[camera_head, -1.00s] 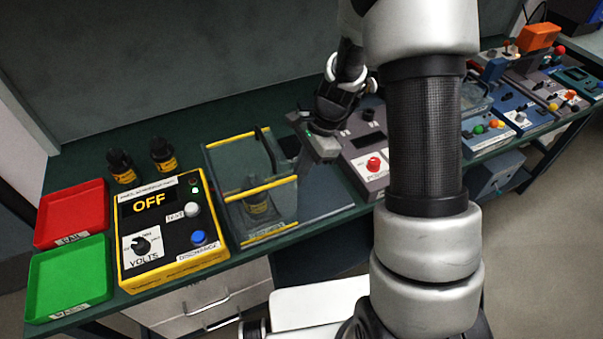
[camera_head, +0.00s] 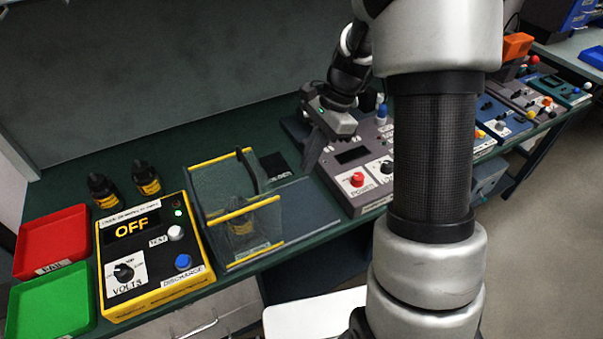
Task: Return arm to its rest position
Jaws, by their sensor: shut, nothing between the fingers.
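My arm stands across the right half of the head view, its thick column covering part of the bench. My gripper (camera_head: 312,146) hangs at the end of the arm, pointing down, above the bench between the clear box and the grey control unit. Its fingers are together with nothing held. The clear box (camera_head: 236,205) with yellow edges stands just left of the gripper, apart from it. A dark bottle with a yellow label (camera_head: 241,222) shows dimly inside the box.
The yellow tester (camera_head: 150,255) reads OFF. Red (camera_head: 52,238) and green (camera_head: 50,300) trays lie at the left, with two dark bottles (camera_head: 103,190) (camera_head: 146,178) behind the tester. The grey unit (camera_head: 345,180) is right of the gripper. More panels (camera_head: 500,115) line the right. The back bench strip is clear.

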